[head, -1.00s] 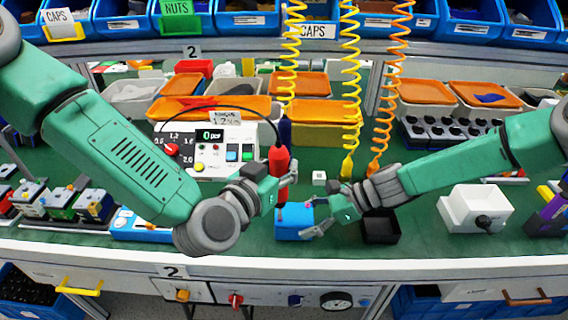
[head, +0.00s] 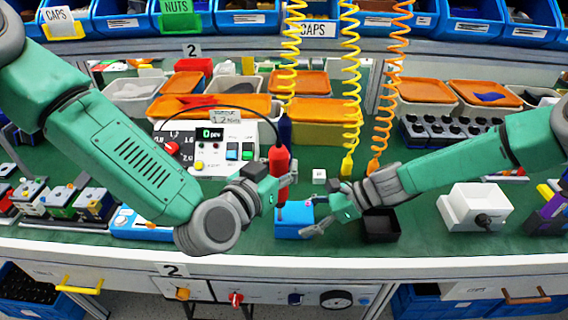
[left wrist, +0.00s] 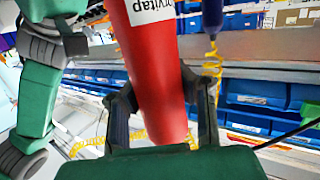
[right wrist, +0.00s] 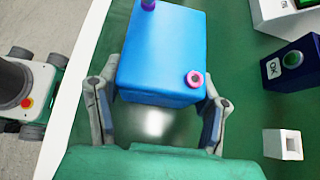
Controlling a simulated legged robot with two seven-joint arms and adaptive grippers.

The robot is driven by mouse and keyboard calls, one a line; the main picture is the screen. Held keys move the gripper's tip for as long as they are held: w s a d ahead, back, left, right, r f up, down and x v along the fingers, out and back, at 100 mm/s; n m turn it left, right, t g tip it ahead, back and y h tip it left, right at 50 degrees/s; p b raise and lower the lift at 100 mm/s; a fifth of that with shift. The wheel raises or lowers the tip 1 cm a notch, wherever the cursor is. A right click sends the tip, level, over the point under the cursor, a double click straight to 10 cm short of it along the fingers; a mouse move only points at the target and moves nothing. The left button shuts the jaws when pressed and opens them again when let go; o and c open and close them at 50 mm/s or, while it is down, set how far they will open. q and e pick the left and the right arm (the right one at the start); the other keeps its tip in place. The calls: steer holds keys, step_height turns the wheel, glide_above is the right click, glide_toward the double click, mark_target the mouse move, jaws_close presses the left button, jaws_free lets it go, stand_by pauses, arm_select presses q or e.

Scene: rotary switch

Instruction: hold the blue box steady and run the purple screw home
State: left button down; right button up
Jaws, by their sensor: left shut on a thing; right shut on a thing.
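The blue box (head: 292,227) stands on the green bench mat; the right wrist view shows it from above (right wrist: 165,55). A purple screw (right wrist: 148,5) stands at its far end at the top of that view, partly cut off. A pink-purple ring with a dark centre (right wrist: 195,79) sits at the near corner. My left gripper (head: 281,183) is shut on the red screwdriver (left wrist: 155,80), which hangs upright with its bit over the box's left part. My right gripper (right wrist: 158,108) is shut on the box's near end, a finger on each side. The bit's contact with the screw is too small to tell.
A black tray (head: 381,226) lies right of the box and a small white block (head: 319,176) lies behind it. The white controller (head: 205,147) stands behind my left gripper. Coiled yellow and orange hoses hang behind my right gripper. The bench's front edge is close.

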mark_target(284, 146)
stand_by(0.6)
arm_select(q)
steer(key=shift+r, duration=2.25)
arm_select(e)
steer(key=o, duration=1.8)
